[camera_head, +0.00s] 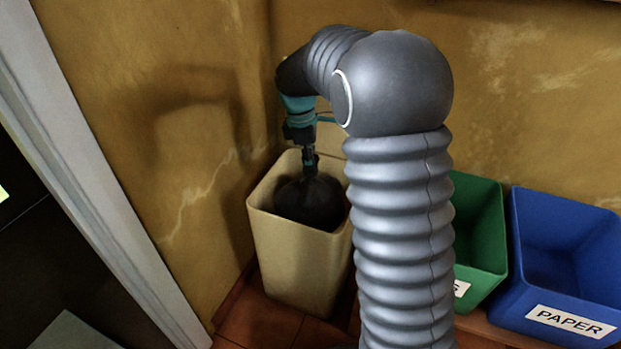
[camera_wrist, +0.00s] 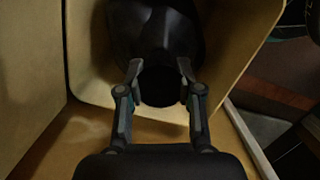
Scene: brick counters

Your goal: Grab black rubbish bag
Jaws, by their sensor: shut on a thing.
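The black rubbish bag (camera_head: 311,203) sits inside a tall cream bin (camera_head: 300,262) in the corner. It also shows in the wrist view (camera_wrist: 155,35), dark against the bin's inner wall. My gripper (camera_head: 309,168) points straight down over the bin and is shut on the top of the bag. In the wrist view my gripper's two fingers (camera_wrist: 158,70) stand on either side of the bag's dark neck. The lower part of the bag is hidden by the bin's front wall.
Yellow walls close in behind and left of the cream bin. A pale door frame (camera_head: 95,180) is at the left.

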